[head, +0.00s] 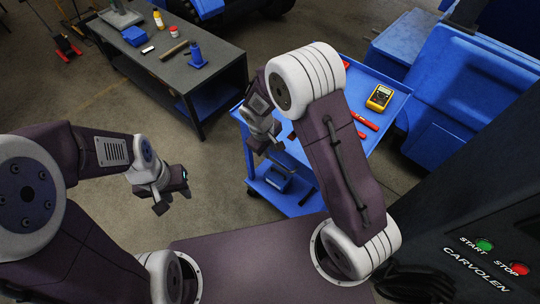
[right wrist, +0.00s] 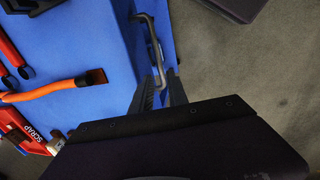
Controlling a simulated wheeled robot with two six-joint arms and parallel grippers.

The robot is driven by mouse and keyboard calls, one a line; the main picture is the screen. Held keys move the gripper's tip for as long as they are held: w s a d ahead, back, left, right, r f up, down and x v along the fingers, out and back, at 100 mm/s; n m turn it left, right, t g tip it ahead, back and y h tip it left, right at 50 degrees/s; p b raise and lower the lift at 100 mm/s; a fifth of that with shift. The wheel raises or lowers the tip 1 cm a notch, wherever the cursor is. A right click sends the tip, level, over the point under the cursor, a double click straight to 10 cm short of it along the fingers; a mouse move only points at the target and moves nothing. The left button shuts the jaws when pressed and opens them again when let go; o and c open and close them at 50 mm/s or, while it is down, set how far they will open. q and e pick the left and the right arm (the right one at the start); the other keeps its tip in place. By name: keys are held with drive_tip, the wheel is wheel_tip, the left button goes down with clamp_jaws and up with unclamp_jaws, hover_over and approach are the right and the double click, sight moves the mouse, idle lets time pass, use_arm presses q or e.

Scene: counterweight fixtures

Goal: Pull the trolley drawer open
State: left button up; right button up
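The blue trolley (head: 384,130) stands right of centre in the head view, partly hidden behind my right arm. In the right wrist view, a grey bar handle (right wrist: 149,36) stands off the edge of the blue trolley (right wrist: 105,30). My right gripper (right wrist: 160,74) is open, with its fingertips at the lower end of the handle, which appears to lie between them. Whether they touch it I cannot tell. In the head view my right gripper (head: 264,138) is at the trolley's left side and hides the handle. My left gripper (head: 173,199) looks open and empty, above the floor.
A yellow multimeter (head: 379,98) and red-handled tools (head: 364,121) lie on the trolley top. An orange-handled tool (right wrist: 50,89) and a red SCRAP item (right wrist: 32,131) show nearby. A dark workbench (head: 165,65) stands behind left. Floor left of the trolley (head: 215,160) is clear.

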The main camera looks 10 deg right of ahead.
sight(271, 158)
drive_tip(key=f, duration=0.3)
drive_tip(key=d+f, duration=0.1)
drive_tip(key=f, duration=0.1)
drive_tip(key=shift+w+f, duration=0.35)
drive_tip(key=shift+f, duration=0.05)
clamp_jaws()
idle(0.9)
